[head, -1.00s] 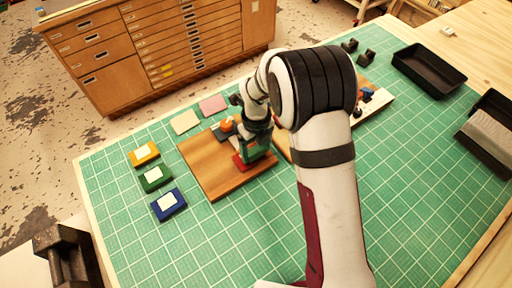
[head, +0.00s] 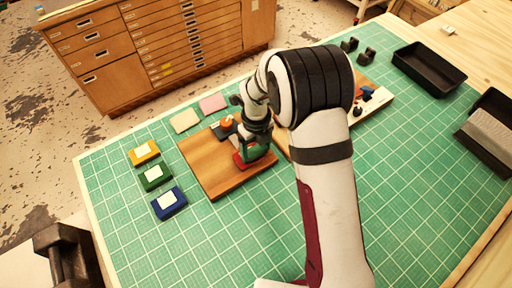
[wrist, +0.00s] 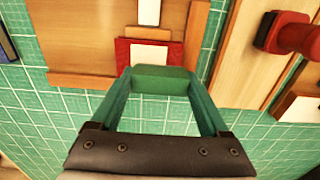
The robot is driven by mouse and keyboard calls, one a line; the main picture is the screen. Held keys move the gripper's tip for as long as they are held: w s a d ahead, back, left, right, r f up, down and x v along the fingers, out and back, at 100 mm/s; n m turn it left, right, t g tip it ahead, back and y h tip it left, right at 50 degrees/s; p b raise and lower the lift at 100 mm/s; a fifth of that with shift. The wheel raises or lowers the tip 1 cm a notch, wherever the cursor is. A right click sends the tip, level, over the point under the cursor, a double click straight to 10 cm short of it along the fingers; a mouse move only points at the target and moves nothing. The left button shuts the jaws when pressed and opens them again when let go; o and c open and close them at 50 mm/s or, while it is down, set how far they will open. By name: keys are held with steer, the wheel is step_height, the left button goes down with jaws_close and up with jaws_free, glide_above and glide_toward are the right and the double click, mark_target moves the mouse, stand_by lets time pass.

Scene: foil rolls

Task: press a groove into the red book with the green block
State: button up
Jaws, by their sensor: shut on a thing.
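The red book (wrist: 126,51) lies on the wooden board (wrist: 80,81) in the wrist view, with a pale label strip (wrist: 141,52) on it. It also shows in the head view (head: 239,159), partly hidden by my gripper. My gripper (wrist: 163,84) is shut on the green block (wrist: 162,78), which sits crosswise between its fingertips. In the wrist view the block overlaps the near edge of the red book. I cannot tell whether they touch. In the head view my gripper (head: 257,146) is over the right part of the book.
Yellow (head: 144,152), green (head: 155,177) and blue (head: 168,202) books with pale labels lie left of the board. Pale yellow and pink pads lie behind it. A red-handled tool (wrist: 290,35) is at right in the wrist view. Black trays (head: 428,66) stand far right. The front mat is clear.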

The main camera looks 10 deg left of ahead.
steer(key=shift+a, duration=0.1)
steer(key=shift+s+a, duration=0.2)
steer(key=shift+s, duration=0.15)
steer(key=shift+s+a, duration=0.3)
steer(key=shift+s+a, duration=0.25)
steer(key=shift+s, duration=0.05)
steer(key=shift+a, duration=0.1)
steer(key=shift+s+a, duration=0.2)
steer(key=shift+w+d, duration=0.3)
stand_by(0.3)
